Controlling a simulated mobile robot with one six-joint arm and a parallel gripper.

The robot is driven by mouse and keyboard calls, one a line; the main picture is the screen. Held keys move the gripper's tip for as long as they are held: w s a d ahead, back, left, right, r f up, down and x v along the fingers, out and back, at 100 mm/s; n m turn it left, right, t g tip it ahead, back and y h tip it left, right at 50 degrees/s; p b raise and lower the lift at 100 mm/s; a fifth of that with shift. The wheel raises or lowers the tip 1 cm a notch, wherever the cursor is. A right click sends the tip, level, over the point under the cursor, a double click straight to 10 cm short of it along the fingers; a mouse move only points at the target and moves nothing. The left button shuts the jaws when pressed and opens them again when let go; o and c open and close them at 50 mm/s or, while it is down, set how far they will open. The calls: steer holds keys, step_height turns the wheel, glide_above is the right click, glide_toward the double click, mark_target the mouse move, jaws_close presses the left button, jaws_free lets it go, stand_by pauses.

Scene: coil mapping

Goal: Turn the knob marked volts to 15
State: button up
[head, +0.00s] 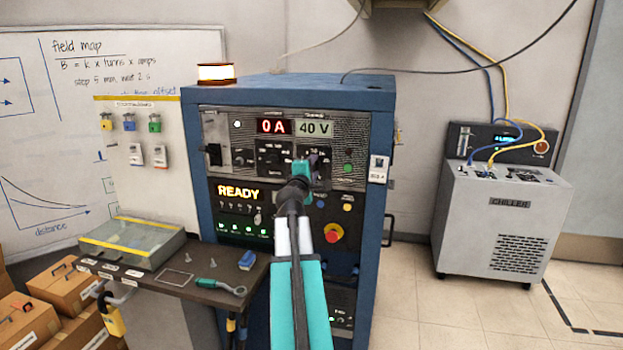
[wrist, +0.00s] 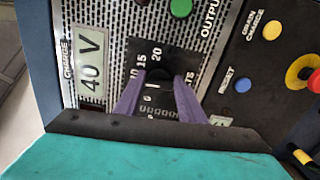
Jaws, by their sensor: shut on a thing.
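The volts knob (wrist: 158,75) is a small dark knob on the upper panel of the blue power cabinet. In the wrist view, the numbers 10, 15 and 20 show around it, and its label is partly covered. My gripper (wrist: 159,84) has its two purple fingers on either side of the knob, shut on it. I cannot read surely which number the knob points to. In the head view, my gripper (head: 314,166) is at the panel's right part and hides the knob. The green-lit display (head: 314,128) above reads 40 V; it also shows in the wrist view (wrist: 92,72).
A red display (head: 273,127) reads 0 A. A green button (wrist: 180,8), blue reset button (wrist: 243,85) and red-and-yellow stop button (head: 333,233) are near my gripper. A side shelf (head: 185,282) holds small tools. A grey chiller (head: 500,220) stands right, with clear floor between.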

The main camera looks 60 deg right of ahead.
steer(key=m+b, duration=0.2)
steer(key=b, duration=0.1)
steer(key=m+b, duration=0.2)
steer(key=b, duration=0.1)
steer(key=shift+d+f+m, duration=0.15)
steer(key=shift+f+m, duration=0.05)
steer(key=shift+m, duration=0.2)
steer(key=m+b, duration=0.1)
steer(key=b, duration=0.2)
steer(key=shift+m, duration=0.4)
steer(key=shift+r+m+b, duration=0.15)
steer(key=shift+m+b, duration=0.45)
steer(key=shift+b, duration=0.1)
steer(key=shift+r, duration=0.1)
steer(key=o, duration=1)
steer(key=shift+o, duration=0.2)
steer(key=shift+f, duration=0.2)
